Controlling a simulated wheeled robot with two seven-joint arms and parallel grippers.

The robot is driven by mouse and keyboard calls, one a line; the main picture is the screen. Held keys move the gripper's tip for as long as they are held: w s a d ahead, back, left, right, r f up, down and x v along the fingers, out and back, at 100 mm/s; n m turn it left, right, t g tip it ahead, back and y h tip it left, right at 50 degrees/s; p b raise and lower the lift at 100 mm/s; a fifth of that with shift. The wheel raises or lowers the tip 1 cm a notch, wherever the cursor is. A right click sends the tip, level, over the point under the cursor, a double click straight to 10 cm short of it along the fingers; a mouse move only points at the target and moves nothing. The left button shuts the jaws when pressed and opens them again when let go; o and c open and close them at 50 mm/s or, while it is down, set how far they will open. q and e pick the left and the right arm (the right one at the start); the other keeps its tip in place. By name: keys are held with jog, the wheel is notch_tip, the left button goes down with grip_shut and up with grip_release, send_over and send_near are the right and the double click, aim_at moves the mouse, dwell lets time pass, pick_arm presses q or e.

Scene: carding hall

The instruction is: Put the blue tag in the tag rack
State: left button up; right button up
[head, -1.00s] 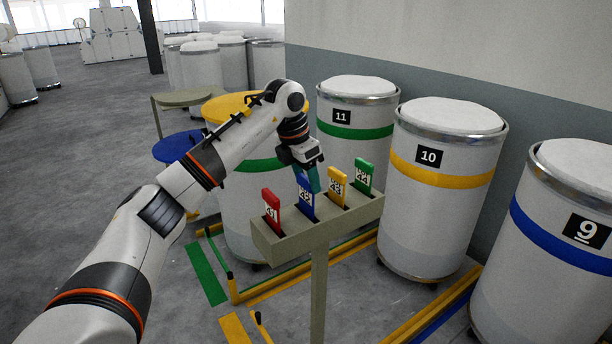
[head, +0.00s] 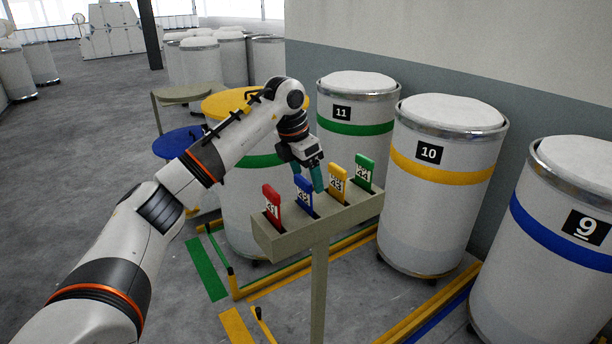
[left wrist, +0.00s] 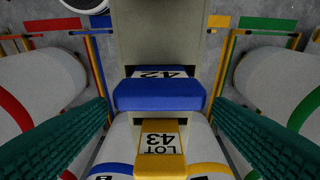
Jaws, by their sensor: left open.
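The blue tag (head: 304,193), with a white label, stands upright in a slot of the tag rack (head: 325,222), between the red tag (head: 271,204) and the yellow tag (head: 338,183). My left gripper (head: 316,178) is open, its teal fingers just behind and to the right of the blue tag. In the left wrist view, the blue tag (left wrist: 158,95) shows between the two spread fingers, with a clear gap on each side. The yellow tag (left wrist: 160,142) shows below it there. My right gripper is in neither view.
The green tag (head: 364,172) stands at the rack's right end. White drums stand behind and right of the rack, including drum 11 (head: 357,115), drum 10 (head: 440,190) and drum 9 (head: 548,240). Open grey floor (head: 90,160) lies left.

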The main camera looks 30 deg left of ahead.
pick_arm(q)
jog(key=b+v, duration=0.2)
jog(key=v, duration=0.9)
jog(key=shift+r, duration=0.3)
